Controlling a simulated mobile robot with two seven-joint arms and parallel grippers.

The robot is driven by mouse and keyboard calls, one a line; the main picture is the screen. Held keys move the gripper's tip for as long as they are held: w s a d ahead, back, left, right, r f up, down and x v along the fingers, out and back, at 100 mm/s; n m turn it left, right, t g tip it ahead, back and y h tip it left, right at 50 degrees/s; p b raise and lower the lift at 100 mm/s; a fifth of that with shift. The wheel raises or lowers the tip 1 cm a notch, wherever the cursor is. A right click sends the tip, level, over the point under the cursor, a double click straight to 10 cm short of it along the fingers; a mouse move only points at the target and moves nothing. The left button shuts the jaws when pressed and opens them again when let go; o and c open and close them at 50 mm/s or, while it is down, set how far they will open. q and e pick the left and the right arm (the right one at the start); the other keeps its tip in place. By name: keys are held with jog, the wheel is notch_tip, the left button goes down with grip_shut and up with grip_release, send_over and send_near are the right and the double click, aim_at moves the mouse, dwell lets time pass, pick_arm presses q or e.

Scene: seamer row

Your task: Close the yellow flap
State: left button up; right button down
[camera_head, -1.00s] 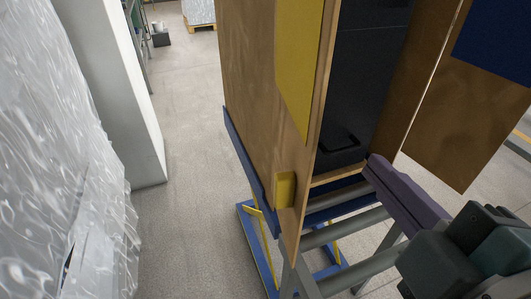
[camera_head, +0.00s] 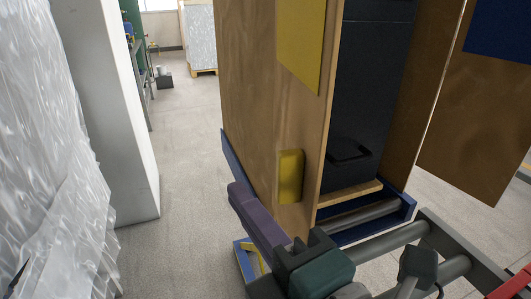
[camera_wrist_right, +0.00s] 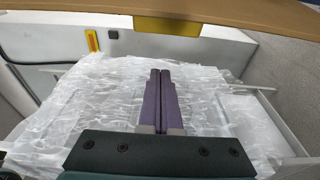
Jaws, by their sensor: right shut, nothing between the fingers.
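The yellow flap (camera_head: 265,110) is a tall brown board panel of a carton, with a large yellow patch (camera_head: 302,45) above and a small one (camera_head: 291,177) near its lower corner. It stands open, swung out toward me. My right gripper (camera_head: 238,190) has purple fingers, shut and empty. It reaches leftward across the flap's lower corner; contact cannot be told. In the right wrist view, the shut fingers (camera_wrist_right: 160,74) point away below the brown flap edge (camera_wrist_right: 230,28), with a yellow patch (camera_wrist_right: 167,25) on it. My left gripper is not in view.
A black unit (camera_head: 370,100) stands inside the carton. Another open flap with a blue patch (camera_head: 500,32) is at the right. The carton rests on a roller stand (camera_head: 345,218). Film-wrapped goods (camera_head: 50,160) and a white post (camera_head: 110,120) stand left; clear floor lies between.

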aim_at(276, 191)
jog(key=w+d+p, duration=0.1)
jog(key=w+d, duration=0.1)
jog(key=d, duration=0.1)
jog(key=shift+w, duration=0.2)
jog(key=shift+d, duration=0.1)
dwell(0.3)
